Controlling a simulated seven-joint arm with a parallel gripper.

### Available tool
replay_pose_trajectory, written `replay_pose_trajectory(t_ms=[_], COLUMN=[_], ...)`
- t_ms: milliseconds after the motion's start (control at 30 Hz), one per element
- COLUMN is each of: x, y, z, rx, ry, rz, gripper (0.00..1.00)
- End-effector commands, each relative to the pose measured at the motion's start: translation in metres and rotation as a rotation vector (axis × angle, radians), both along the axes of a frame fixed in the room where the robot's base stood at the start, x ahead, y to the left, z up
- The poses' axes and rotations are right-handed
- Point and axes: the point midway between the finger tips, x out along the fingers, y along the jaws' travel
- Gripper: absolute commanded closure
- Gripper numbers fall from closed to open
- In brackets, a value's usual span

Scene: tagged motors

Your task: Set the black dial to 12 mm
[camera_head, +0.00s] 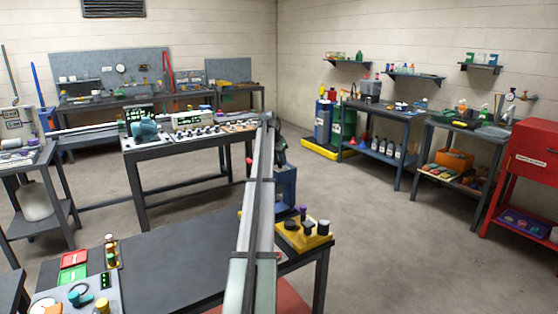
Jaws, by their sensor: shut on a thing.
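Dark round knobs (308,228) stand on a yellow block (320,241) at the right corner of the near dark table, with a purple-topped piece and a grey-topped one. A grey panel (52,304) at the table's front left carries a small green-lit display (105,280), a teal knob and a yellow knob. I cannot tell which part is the black dial, and no 12 mm reading is legible. My gripper's jaws cannot be made out in this view.
A long grey beam crosses the middle and hides part of the near table (160,258). Red (73,258) and green trays lie on its left side. Another bench (205,143) with instruments stands behind. The floor (390,240) to the right is clear, up to a red cabinet (535,160).

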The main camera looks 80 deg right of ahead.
Motion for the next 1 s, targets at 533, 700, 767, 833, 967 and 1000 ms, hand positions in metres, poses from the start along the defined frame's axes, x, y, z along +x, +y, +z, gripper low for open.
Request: replay_pose_trajectory(t_ms=[533, 700, 767, 833, 967, 1000], x=[0.0016, 0.0015, 0.0015, 0.0014, 0.0014, 0.0014], y=[-0.0006, -0.0001, -0.0001, 0.0000, -0.0001, -0.0001], z=[0.0001, 0.0000, 0.0000, 0.0000, 0.0000, 0.0000], rx=[0.001, 0.001, 0.001, 0.001, 0.001, 0.000], ry=[0.000, 0.000, -0.001, -0.001, -0.001, 0.000], rz=[-0.127, -0.138, -0.137, -0.137, -0.136, -0.136], gripper=[0.97, 0.97, 0.97, 0.97, 0.54, 0.50])
